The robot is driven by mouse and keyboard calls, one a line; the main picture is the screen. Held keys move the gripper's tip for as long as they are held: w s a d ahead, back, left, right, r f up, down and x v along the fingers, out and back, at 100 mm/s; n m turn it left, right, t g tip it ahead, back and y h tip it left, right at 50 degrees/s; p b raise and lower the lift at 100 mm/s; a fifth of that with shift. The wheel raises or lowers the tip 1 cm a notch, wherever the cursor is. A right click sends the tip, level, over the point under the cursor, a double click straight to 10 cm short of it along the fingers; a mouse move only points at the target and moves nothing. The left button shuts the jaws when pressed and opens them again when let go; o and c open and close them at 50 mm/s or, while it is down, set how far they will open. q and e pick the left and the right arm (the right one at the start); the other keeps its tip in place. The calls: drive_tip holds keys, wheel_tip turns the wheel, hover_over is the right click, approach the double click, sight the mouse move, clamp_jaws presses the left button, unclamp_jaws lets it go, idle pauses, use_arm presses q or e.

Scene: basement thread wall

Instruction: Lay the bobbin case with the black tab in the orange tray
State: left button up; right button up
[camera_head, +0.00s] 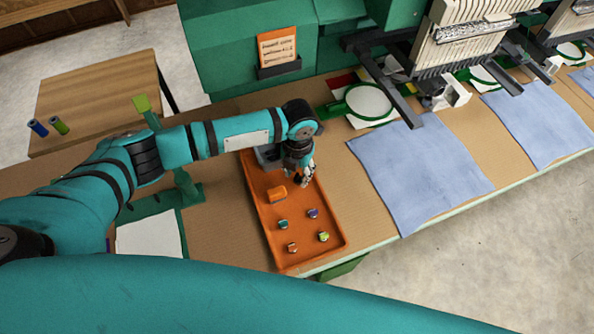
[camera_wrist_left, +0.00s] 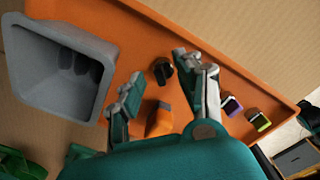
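The orange tray (camera_head: 262,232) lies on the bench. It also shows in the left wrist view (camera_wrist_left: 150,32). My left gripper (camera_head: 304,180) is low over the tray's far part. In the left wrist view its two fingers (camera_wrist_left: 157,72) are spread apart. A small case with a black tab (camera_wrist_left: 162,70) is between the fingertips, closer to the right finger, against the orange tray floor. I cannot tell whether a finger touches it. In the head view the gripper hides this case. My right gripper is not in view.
Blue cloth (camera_head: 420,175) lies right of the tray. The embroidery machine (camera_head: 240,45) stands behind.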

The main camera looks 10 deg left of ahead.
use_arm(q)
drive_tip(key=shift+r, duration=0.1)
wheel_tip(320, 180, up, 12)
idle(0.5)
